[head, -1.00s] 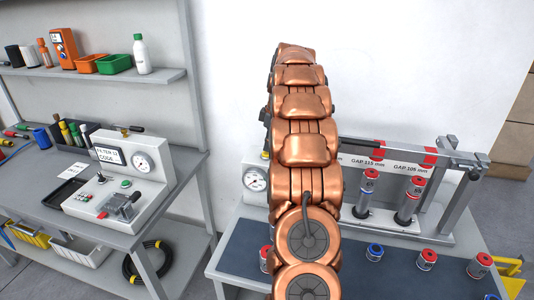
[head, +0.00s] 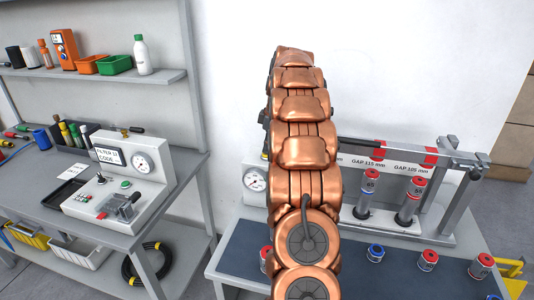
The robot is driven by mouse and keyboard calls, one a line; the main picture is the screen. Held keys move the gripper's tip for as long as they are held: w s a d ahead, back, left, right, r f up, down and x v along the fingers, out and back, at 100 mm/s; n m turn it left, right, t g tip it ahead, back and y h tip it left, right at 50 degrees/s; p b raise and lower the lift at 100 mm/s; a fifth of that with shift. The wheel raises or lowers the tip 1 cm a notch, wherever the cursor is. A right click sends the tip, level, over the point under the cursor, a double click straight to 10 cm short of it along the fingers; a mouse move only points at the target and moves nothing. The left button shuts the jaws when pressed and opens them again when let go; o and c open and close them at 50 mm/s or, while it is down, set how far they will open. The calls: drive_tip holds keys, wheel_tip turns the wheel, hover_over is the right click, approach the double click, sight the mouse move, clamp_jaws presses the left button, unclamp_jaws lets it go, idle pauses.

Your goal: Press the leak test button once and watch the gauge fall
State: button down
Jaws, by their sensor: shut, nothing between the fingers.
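A grey test console (head: 150,205) stands on the left bench. It has a round white gauge (head: 143,163), a green button (head: 125,184) and several small controls on its sloped face. A second gauge (head: 255,180) shows on the right bench's rig, just left of my arm. No leak test label is readable, so I cannot tell which button or gauge it names. Both gauge needles are too small to read. My copper arm rises through the middle and hides part of the rig. My gripper is not visible, hidden behind the arm or out of frame.
The right bench holds a rig (head: 450,190) marked with gaps, two upright grey cylinders with red caps (head: 411,200), and loose capped pieces such as a blue-topped one (head: 375,252). A shelf (head: 100,79) with bins and a bottle hangs above the left bench. A floor gap separates the benches.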

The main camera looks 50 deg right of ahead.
drive_tip(key=shift+s+a+f+y, duration=0.15)
drive_tip(key=shift+a+f, duration=0.1)
drive_tip(key=shift+f, duration=0.5)
drive_tip(key=shift+s+a+f+y, duration=0.15)
drive_tip(key=shift+a+f, duration=0.1)
drive_tip(key=shift+f, duration=0.5)
drive_tip(key=shift+w+d+v, duration=0.1)
drive_tip(key=shift+d+v, duration=0.05)
drive_tip(key=shift+v, duration=0.95)
drive_tip(key=shift+w+d+v, duration=0.1)
drive_tip(key=shift+v, duration=1)
drive_tip(key=shift+w+d+v, duration=0.1)
drive_tip(key=shift+d+v, duration=0.05)
drive_tip(key=shift+v, duration=0.9)
drive_tip(key=shift+p+v, duration=0.45)
drive_tip(key=shift+v, duration=0.45)
drive_tip(key=shift+w+a+r, duration=0.1)
drive_tip(key=shift+w+r, duration=0.05)
drive_tip(key=shift+w, duration=0.05)
drive_tip(key=w+p+v, duration=0.1)
drive_tip(key=p+v, duration=0.1)
drive_tip(key=v, duration=0.4)
drive_tip(key=shift+a+p, duration=0.3)
drive_tip(key=shift+a, duration=0.05)
